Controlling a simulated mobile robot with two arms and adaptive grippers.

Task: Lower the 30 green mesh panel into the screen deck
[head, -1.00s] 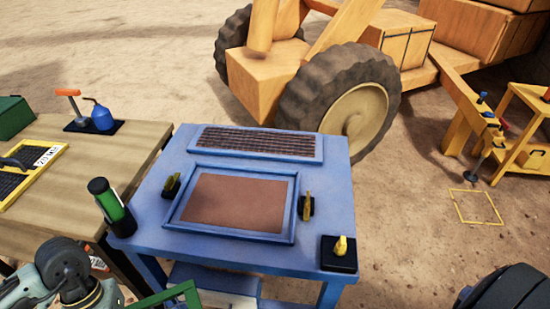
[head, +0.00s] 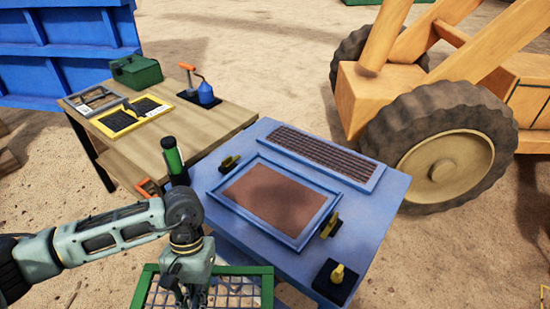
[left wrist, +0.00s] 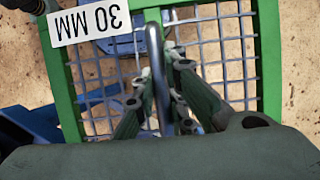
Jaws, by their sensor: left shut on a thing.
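My left gripper (head: 190,295) is shut on the handle (left wrist: 154,60) of the green mesh panel (head: 258,269). In the left wrist view the gripper (left wrist: 160,68) has its fingers on both sides of this grey bar. The panel's green frame (left wrist: 269,60), wire mesh and upside-down "30 MM" label (left wrist: 90,22) show there. The panel is held in front of the blue screen deck (head: 370,215), apart from its framed opening (head: 270,195), which has a brown floor. The panel's lower part is cut off in the head view. My right gripper is not in view.
Dark clamps with yellow levers stand left (head: 230,162) and right (head: 330,226) of the opening. A yellow knob on a black base (head: 335,280) is at the front corner. A green-and-black cylinder (head: 173,157) stands at the deck's left. A wooden table (head: 190,125) holds other panels.

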